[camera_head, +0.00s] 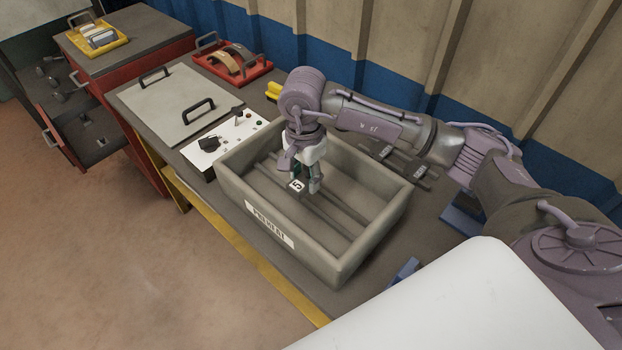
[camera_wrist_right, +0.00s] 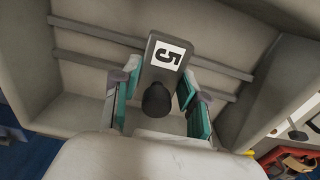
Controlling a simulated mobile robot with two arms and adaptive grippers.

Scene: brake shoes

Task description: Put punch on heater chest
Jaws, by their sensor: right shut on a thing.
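The punch is a dark grey block with a white label reading 5 (camera_head: 297,186). In the right wrist view the punch (camera_wrist_right: 168,58) has a dark round knob toward the camera. My right gripper (camera_head: 305,182) is shut on it, with green pads on both sides. The heater chest (camera_head: 352,258) is an open grey box labelled PREHEAT, with long bars across its inside. Its inner wall also shows in the right wrist view (camera_wrist_right: 75,112). The punch is over the chest's open interior; I cannot tell whether it touches the bars. My left gripper is out of view.
A flat grey lid with two handles (camera_head: 168,105) lies left of the chest, beside a white control box (camera_head: 222,143). A red tray (camera_head: 235,65) stands behind. Labelled dark pieces (camera_head: 418,172) lie right of the chest. A yellow tray (camera_head: 98,38) sits on the far cabinet.

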